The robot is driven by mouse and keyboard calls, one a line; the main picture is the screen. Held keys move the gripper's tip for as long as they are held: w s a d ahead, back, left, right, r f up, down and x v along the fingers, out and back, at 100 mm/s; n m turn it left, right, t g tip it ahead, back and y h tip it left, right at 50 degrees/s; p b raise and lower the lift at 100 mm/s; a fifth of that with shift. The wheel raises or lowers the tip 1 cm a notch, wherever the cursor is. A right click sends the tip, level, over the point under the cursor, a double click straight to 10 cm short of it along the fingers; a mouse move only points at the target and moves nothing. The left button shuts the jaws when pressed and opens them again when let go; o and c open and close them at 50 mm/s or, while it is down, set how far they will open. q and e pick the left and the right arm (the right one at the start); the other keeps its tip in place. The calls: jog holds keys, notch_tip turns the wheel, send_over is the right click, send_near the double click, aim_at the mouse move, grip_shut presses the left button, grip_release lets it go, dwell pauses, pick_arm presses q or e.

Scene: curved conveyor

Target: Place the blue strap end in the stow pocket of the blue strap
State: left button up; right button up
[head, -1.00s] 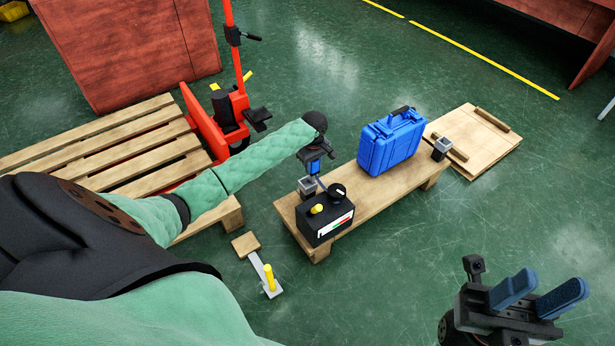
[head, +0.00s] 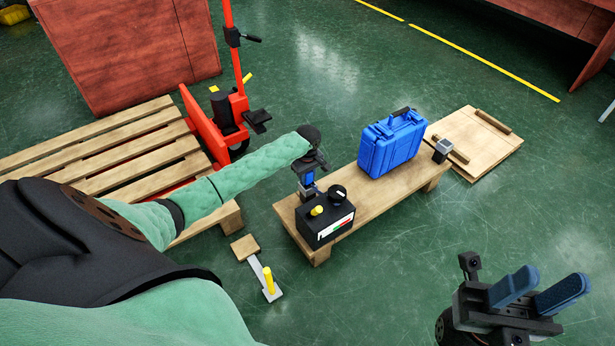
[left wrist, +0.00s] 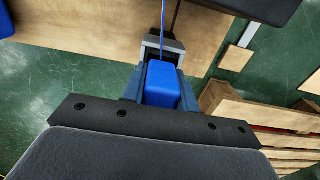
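My left gripper (head: 308,178) is at the left end of the wooden plank platform. It is shut on the blue strap end, a blue block (left wrist: 161,86) between its fingers in the left wrist view. A grey square metal pocket (left wrist: 164,48) is just beyond the block; it also shows under the gripper in the head view (head: 306,193). The block overlaps the pocket's near edge in the wrist view, and I cannot tell whether it is inside. A thin blue strap (left wrist: 166,22) runs away past the pocket. My right gripper (head: 541,291) is open and empty over the floor.
A black box with knobs and a gauge (head: 325,218) stands beside the pocket. A blue case (head: 392,146) sits on the wooden platform (head: 345,197), with another grey pocket (head: 441,150) at the far end.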

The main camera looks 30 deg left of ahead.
pick_arm(q)
jog(key=o, duration=0.4)
jog(key=shift+o, duration=0.2)
